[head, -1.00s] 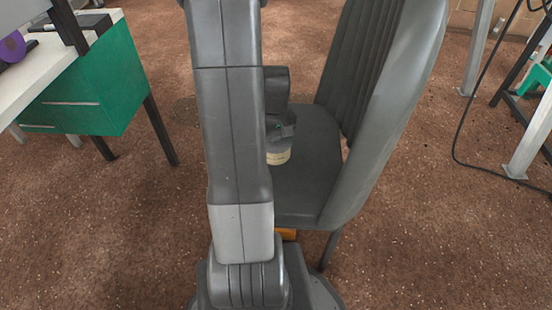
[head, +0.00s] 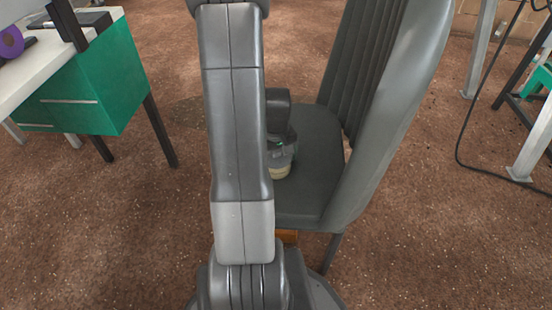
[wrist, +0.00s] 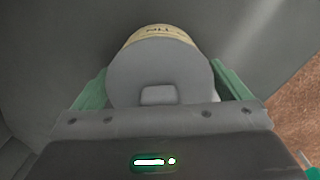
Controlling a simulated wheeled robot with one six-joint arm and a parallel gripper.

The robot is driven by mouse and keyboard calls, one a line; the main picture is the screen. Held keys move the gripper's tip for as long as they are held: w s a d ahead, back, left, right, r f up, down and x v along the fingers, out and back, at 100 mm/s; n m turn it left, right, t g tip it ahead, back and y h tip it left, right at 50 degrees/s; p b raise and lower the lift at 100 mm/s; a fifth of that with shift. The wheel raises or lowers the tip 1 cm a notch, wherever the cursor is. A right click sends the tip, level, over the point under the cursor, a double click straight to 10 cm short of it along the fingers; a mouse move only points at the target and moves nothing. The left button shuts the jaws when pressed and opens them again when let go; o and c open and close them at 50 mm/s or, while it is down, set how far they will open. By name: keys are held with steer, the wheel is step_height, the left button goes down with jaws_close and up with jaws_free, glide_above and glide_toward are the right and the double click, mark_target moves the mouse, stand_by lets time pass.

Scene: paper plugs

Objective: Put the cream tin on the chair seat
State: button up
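The cream tin (head: 279,173) has a cream side and a grey lid. In the head view it shows at the left part of the dark grey chair seat (head: 305,190), partly hidden by my arm and gripper. My gripper (head: 282,152) is above it, pointing down. In the wrist view the tin (wrist: 160,70) sits between the two green fingers of my gripper (wrist: 163,85), one on each side, and they look closed on it. Dark grey seat surface lies behind the tin. Whether the tin's base touches the seat is hard to tell.
The chair's tall ribbed backrest (head: 395,110) rises to the right of the tin. A white-topped desk with a green drawer unit (head: 85,85) stands at the left. A metal frame (head: 535,130) and a black cable are at the right. Brown floor is open between them.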

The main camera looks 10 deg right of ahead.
steer(key=shift+r, duration=0.1)
step_height(320, 180, up, 12)
steer(key=p, duration=0.4)
steer(key=shift+r, duration=0.1)
step_height(320, 180, down, 13)
steer(key=b, duration=0.4)
steer(key=shift+r, duration=0.2)
step_height(320, 180, up, 3)
steer(key=shift+f+p, duration=0.15)
steer(key=shift+p, duration=0.4)
steer(key=shift+r, duration=0.65)
